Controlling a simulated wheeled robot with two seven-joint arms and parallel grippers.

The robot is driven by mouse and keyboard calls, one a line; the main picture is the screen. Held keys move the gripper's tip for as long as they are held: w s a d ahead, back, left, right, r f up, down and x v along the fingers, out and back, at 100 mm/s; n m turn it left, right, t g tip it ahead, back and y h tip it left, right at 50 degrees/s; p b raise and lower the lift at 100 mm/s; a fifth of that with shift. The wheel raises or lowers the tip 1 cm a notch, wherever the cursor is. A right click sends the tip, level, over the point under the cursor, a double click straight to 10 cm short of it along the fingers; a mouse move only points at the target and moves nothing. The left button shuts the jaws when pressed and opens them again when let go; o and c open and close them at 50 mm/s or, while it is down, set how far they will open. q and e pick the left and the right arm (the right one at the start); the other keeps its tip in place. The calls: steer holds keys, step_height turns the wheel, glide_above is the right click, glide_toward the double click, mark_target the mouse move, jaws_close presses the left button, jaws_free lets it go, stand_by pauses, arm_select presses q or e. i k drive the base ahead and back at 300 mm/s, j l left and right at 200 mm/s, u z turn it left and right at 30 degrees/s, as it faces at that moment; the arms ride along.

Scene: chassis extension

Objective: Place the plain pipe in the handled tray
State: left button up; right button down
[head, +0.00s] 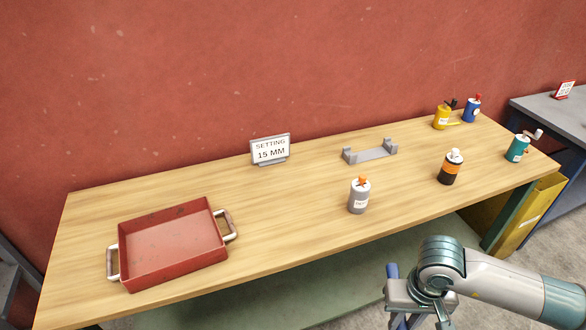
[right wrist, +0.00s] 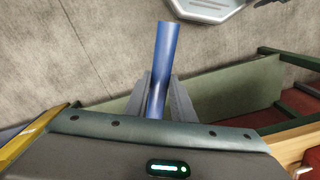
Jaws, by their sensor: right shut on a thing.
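The handled tray (head: 172,250) is red, rectangular and empty, with a metal handle at each end. It sits at the left of the wooden table. My right gripper (head: 408,316) is at the bottom of the head view, in front of the table's edge and well right of the tray. It is shut on a plain blue pipe, whose end (head: 393,270) pokes up beside the wrist. In the right wrist view, the pipe (right wrist: 164,52) stands out between the two grey fingers. Its lower part is hidden behind the gripper body. My left gripper is not in view.
A grey bottle (head: 359,196) stands near the table's front edge. Behind it are a grey cradle (head: 371,153) and a "SETTING 15 MM" sign (head: 270,150). A black-orange bottle (head: 451,168) and several other containers stand to the right. The table between tray and grey bottle is clear.

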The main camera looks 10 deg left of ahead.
mark_target(170, 233)
steer(key=k+j, duration=0.15)
steer(key=j, duration=0.25)
steer(key=k+j, duration=0.15)
steer(key=j, duration=0.25)
steer(key=k+j+u, duration=0.1)
steer(key=j, duration=0.3)
steer(key=k+j, duration=0.2)
steer(key=j, duration=0.2)
steer(key=k+j, duration=0.15)
steer(key=j, duration=0.25)
steer(key=k+j+u, duration=0.1)
steer(key=j, duration=0.3)
